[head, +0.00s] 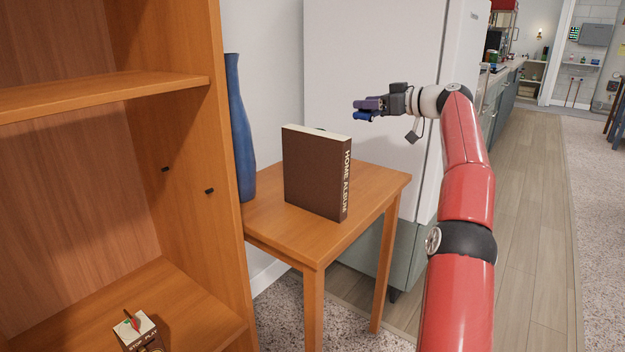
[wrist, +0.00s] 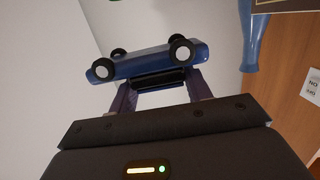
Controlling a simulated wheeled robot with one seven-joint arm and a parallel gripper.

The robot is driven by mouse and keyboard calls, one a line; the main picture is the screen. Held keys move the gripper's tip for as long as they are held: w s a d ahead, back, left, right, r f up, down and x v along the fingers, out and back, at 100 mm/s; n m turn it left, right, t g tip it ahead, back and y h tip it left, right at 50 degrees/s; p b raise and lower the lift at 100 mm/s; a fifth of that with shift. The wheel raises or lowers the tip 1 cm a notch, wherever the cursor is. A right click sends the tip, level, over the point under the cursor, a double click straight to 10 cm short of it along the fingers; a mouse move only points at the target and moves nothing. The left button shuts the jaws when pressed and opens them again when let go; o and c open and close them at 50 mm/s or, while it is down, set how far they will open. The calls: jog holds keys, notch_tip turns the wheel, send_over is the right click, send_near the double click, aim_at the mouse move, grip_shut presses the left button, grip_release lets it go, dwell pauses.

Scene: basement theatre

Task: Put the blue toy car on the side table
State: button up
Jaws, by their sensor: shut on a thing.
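The blue toy car (wrist: 150,62) is between the fingertips of my gripper (wrist: 160,84) in the wrist view, with its wheels showing. The side table (head: 375,186) is a square wooden table in the middle of the head view.
A brown album (head: 316,178) stands upright on the side table, and a tall blue vase (head: 240,130) stands at its left. A wooden shelf unit (head: 226,215) is on the left. The tabletop's right part is bare. A large white cabinet (head: 375,60) stands behind.

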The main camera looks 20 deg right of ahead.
notch_tip(320, 180, down, 15)
jog(key=b, duration=0.8)
jog(key=shift+s+f, duration=0.1)
jog(key=shift+f, duration=0.05)
jog(key=shift+f+b, duration=0.55)
jog(key=shift+f, duration=1.6)
jog(key=o, duration=1.1)
jog(key=shift+c, duration=0.2)
jog(key=shift+d, duration=0.1)
jog(key=b+v, duration=0.1)
jog(key=v, duration=1.1)
